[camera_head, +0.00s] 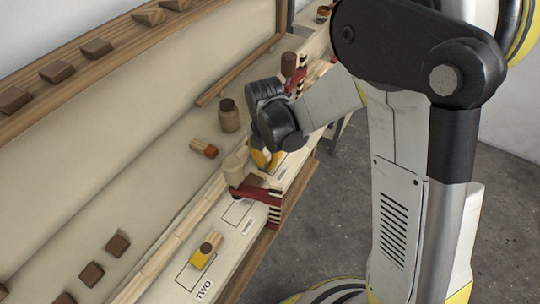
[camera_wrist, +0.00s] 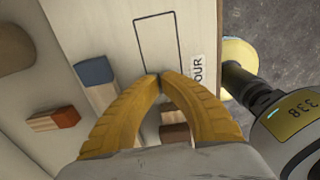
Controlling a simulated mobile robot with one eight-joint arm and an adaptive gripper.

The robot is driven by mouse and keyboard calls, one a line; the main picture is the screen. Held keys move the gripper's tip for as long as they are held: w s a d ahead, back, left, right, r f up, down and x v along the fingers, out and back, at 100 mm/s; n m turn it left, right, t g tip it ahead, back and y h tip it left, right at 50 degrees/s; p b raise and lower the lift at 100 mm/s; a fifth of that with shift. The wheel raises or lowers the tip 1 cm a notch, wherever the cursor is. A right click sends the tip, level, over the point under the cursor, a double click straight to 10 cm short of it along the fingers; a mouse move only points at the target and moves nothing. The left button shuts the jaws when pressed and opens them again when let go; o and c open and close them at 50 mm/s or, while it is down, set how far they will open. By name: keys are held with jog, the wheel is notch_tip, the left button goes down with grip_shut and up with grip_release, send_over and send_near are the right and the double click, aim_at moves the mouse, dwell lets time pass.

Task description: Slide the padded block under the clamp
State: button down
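My gripper (camera_head: 265,160) has yellow fingers and points down over the bench, just behind the near red clamp (camera_head: 250,192). In the wrist view its fingertips (camera_wrist: 160,76) come together with nothing seen between the tips. A brown block (camera_wrist: 175,132) shows lower down between the fingers, partly hidden. A wooden block with a blue end (camera_wrist: 95,75) lies left of the fingers. A block with a red-brown end (camera_wrist: 62,117) lies further left, and also shows in the head view (camera_head: 204,149). I cannot tell which block is padded.
Another red clamp (camera_head: 296,78) stands further along the bench. An empty outlined rectangle (camera_wrist: 160,42) with a partly visible label lies ahead of my fingertips. Brown blocks (camera_head: 57,71) line the upper shelf.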

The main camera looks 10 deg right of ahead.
aim_at(257, 173)
jog(key=shift+s+a, duration=0.45)
jog(key=shift+s, duration=0.2)
jog(key=shift+s+a, duration=1)
jog(key=shift+s, duration=0.3)
jog(key=shift+w, duration=0.2)
